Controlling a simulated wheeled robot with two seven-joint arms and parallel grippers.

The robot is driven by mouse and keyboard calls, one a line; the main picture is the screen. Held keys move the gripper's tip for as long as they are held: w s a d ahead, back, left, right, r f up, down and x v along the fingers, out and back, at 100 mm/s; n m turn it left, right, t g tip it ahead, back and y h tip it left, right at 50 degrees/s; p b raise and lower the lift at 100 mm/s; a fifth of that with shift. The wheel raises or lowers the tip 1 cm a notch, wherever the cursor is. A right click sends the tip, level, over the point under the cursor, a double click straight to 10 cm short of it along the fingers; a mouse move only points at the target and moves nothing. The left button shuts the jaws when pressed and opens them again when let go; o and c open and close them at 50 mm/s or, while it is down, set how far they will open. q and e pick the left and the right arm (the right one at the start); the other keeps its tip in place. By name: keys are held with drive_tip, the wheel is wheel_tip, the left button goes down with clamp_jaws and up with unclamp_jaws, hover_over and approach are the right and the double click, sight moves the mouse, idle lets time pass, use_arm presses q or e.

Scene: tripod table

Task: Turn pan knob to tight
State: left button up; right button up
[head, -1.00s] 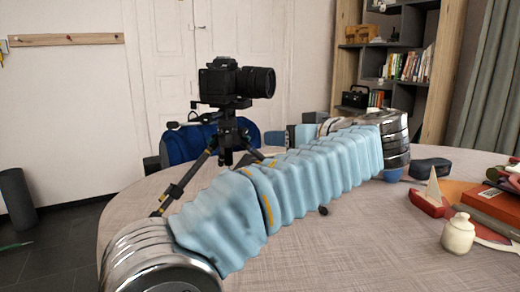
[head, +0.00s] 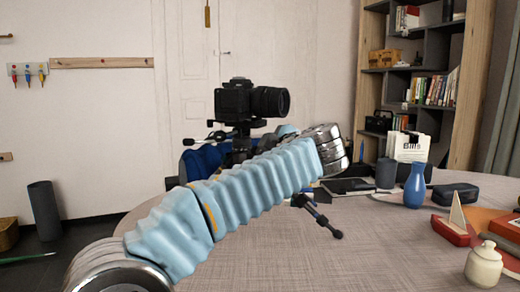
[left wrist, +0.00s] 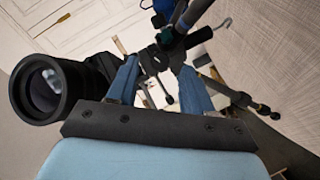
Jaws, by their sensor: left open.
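A black camera (head: 250,103) stands on a tripod (head: 318,213), upright on the table in the head view. A thin handle (head: 203,142) sticks out left below the camera. My left arm crosses in front of the tripod and hides much of it; its gripper is hidden there. In the left wrist view, my left gripper (left wrist: 162,68) is open, with its two blue fingers apart. Dark tripod-head parts (left wrist: 155,58) show between and beyond the fingers. I cannot tell which part is the pan knob, or whether a finger touches it. The camera lens (left wrist: 45,90) is left of the fingers.
On the table (head: 370,245), a blue vase (head: 415,186), a dark cup (head: 386,173), a dark case (head: 455,194), a toy sailboat (head: 453,228) and a cream jar (head: 484,264) stand at the right. The table's front middle is clear.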

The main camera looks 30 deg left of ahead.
sight(258, 151)
use_arm(q)
drive_tip(key=shift+x, duration=1.7)
drive_tip(key=shift+c, duration=0.3)
